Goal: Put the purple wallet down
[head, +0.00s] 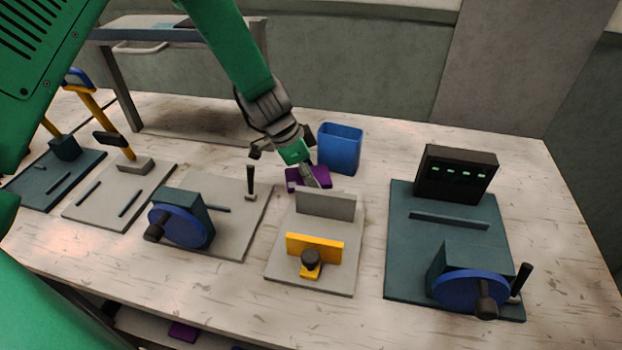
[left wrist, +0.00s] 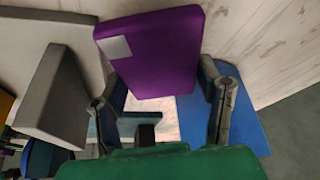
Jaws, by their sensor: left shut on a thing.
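The purple wallet (head: 322,178) is in my left gripper (head: 308,170), over the table behind the upright grey plate of the middle fixture. In the left wrist view the wallet (left wrist: 158,50) lies across the fingers (left wrist: 165,95), with a light grey patch near one corner. My left gripper is shut on it. The fingers hide part of the wallet in the head view, and I cannot tell whether it touches the table. My right gripper is not in view.
A blue bin (head: 340,150) stands just behind the wallet. The grey fixture with a yellow clamp (head: 314,247) is in front. A crank fixture (head: 182,220) is to the left, a teal press with a black display (head: 455,174) to the right. Another purple item (head: 183,331) lies below the table's front edge.

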